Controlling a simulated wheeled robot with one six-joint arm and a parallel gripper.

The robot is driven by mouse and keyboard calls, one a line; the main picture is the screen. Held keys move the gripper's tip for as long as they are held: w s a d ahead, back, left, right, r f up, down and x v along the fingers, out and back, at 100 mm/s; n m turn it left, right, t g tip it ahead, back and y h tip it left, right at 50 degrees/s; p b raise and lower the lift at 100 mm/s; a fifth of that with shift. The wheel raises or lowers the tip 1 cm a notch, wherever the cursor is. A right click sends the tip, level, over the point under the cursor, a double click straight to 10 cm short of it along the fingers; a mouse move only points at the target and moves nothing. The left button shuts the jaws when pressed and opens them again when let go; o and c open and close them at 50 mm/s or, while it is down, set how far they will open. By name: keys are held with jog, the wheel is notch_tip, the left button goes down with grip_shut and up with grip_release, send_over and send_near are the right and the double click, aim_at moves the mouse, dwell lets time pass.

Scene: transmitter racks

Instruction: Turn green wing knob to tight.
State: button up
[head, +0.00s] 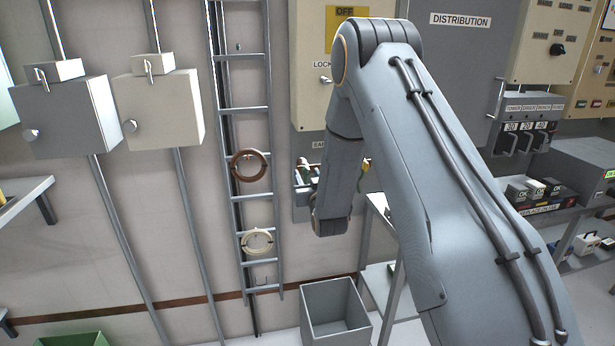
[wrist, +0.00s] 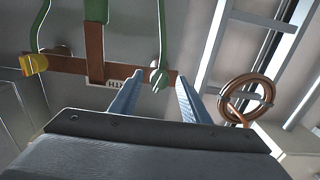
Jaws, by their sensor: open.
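The green wing knob (wrist: 159,79) shows in the wrist view on the right part of a copper bar, with a green cable rising above it. My gripper (wrist: 160,84) is open, one finger on each side of the knob in the picture. I cannot tell whether either finger touches it or how far it still is in depth. In the head view my arm covers the gripper's fingers, and I cannot clearly make out the knob there.
A grey open bin (head: 335,316) stands on the floor below my arm.

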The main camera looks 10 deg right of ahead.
jog(key=c, duration=1)
jog(key=shift+c, duration=0.2)
jog(key=shift+m, duration=0.4)
jog(key=m+b, duration=0.2)
jog(key=m, duration=0.1)
jog(key=shift+m, duration=0.3)
jog(key=m+b, duration=0.3)
jog(key=m, duration=0.2)
jog(key=shift+a+m, duration=0.1)
jog(key=shift+m, duration=0.2)
jog(key=m+b, duration=0.2)
jog(key=m, duration=0.3)
jog(key=m+b, duration=0.2)
jog(key=m, duration=0.3)
jog(key=shift+r, duration=0.1)
